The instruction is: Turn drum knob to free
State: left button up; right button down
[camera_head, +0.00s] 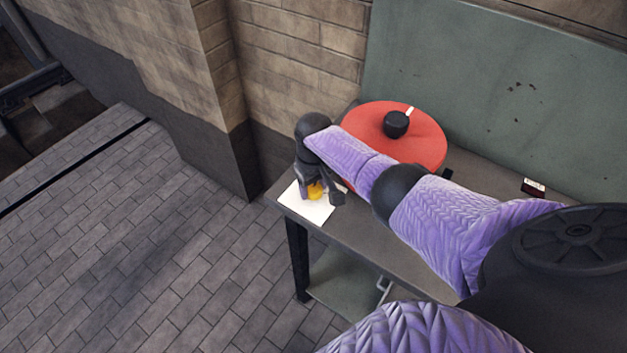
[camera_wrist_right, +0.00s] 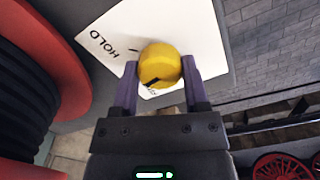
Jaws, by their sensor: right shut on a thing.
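The drum knob is a yellow round knob (camera_head: 315,190) on a white plate (camera_head: 313,210) at the near left corner of the bench. In the wrist view the knob (camera_wrist_right: 160,62) sits between the two fingers of my right gripper (camera_wrist_right: 160,68), which is shut on it. A black mark on the knob points to the lower left, toward a label partly hidden by the knob and a finger. The word HOLD shows on the white plate (camera_wrist_right: 185,25), left of the knob. My right gripper (camera_head: 319,193) reaches down over the knob in the head view. My left gripper is not in view.
A red drum (camera_head: 425,140) with a black hub stands on the grey bench (camera_head: 385,248), close behind my right forearm. A small dark red box (camera_head: 533,186) lies farther right. A brick wall (camera_head: 290,45) and a green panel (camera_head: 480,80) rise behind. The paved floor at left is clear.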

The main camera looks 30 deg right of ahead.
aim_at(314, 187)
jog(key=n, duration=0.5)
jog(key=shift+n, duration=0.8)
jog(key=shift+c, duration=0.5)
grip_release()
notch_tip(314, 187, up, 9)
jog(key=p, duration=0.5)
jog(key=shift+r, duration=0.45)
